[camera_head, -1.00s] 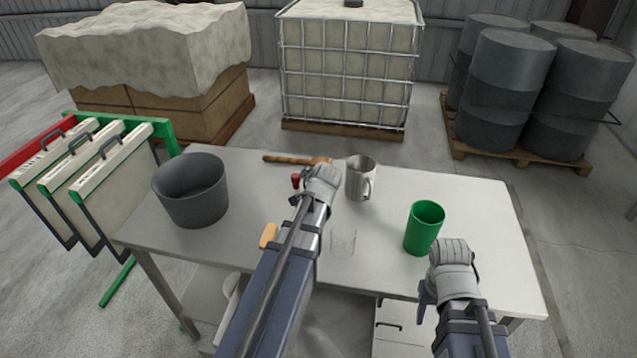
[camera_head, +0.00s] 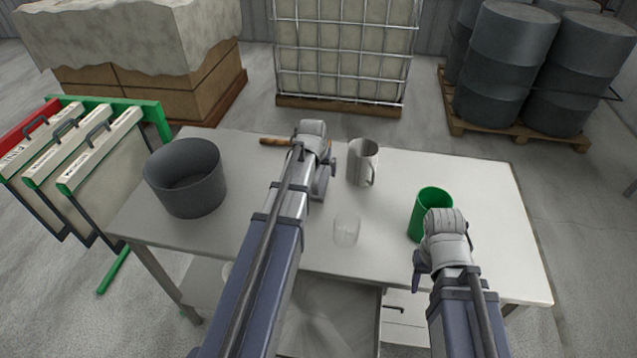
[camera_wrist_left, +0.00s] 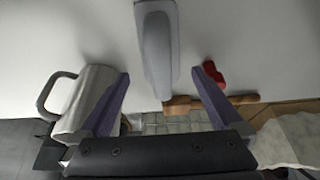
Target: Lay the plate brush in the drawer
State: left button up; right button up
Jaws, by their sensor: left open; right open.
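A brush with a wooden handle (camera_head: 277,141) lies at the back of the table; its head is hidden behind my left gripper (camera_head: 324,170) in the head view. In the left wrist view the brush (camera_wrist_left: 240,99) lies beyond the spread purple fingers (camera_wrist_left: 160,78), and its thicker end shows between them. My left gripper is open, over the table between the brush and the steel mug. My right gripper (camera_head: 421,268) is open in front of the green cup. A white drawer front (camera_head: 402,325) with a dark handle shows under the table; whether the drawer is open is unclear.
A steel mug (camera_head: 362,163) stands right of my left gripper. A green cup (camera_head: 428,213), a clear glass (camera_head: 346,229) and a grey bucket (camera_head: 186,178) stand on the table (camera_head: 480,200). A red item (camera_wrist_left: 212,73) lies near the brush. The table's right side is clear.

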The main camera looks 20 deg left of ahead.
pick_arm(q)
jog(key=shift+f, duration=0.15)
jog(key=b+x, duration=0.4)
jog(key=x, duration=0.1)
jog(key=shift+w+a+f+b, duration=0.1)
jog(key=shift+w+a+b, duration=0.1)
jog(key=shift+w+b, duration=0.15)
jog(key=c, duration=1.5)
jog(key=shift+c, duration=0.2)
jog(key=shift+r, duration=0.2)
notch_tip(320, 180, up, 10)
jog(key=p, duration=1)
